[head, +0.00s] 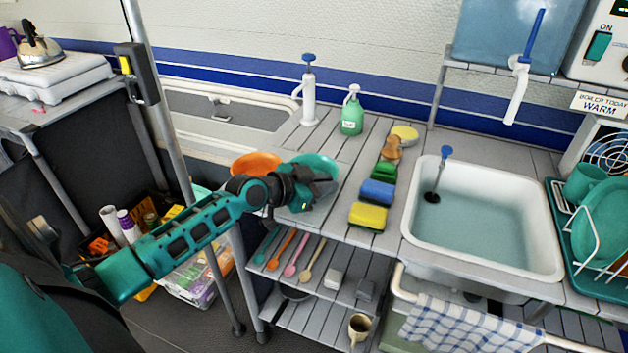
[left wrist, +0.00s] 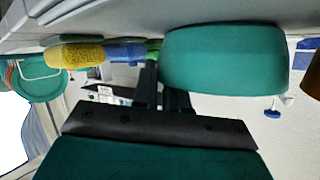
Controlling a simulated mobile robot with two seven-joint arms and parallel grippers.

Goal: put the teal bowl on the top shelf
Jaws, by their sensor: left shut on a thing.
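The teal bowl (head: 318,163) is at the left end of the grey slatted counter (head: 345,150), partly hidden by my left gripper (head: 318,186). In the left wrist view, which looks upside down, the bowl (left wrist: 225,60) is large and close beside the fingers (left wrist: 170,95). My left gripper is shut on the bowl. The bowl is at or just above the counter surface; I cannot tell whether it touches. Below the counter, an upper shelf (head: 310,262) holds several spoons and a lower shelf (head: 300,318) shows beneath it. My right gripper is not in view.
An orange bowl (head: 256,163) sits just left of the teal bowl. Sponges (head: 368,216), a green soap bottle (head: 352,112) and a white pump (head: 308,95) stand on the counter. The sink (head: 485,225) is to the right. A metal pole (head: 165,120) rises left of the counter.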

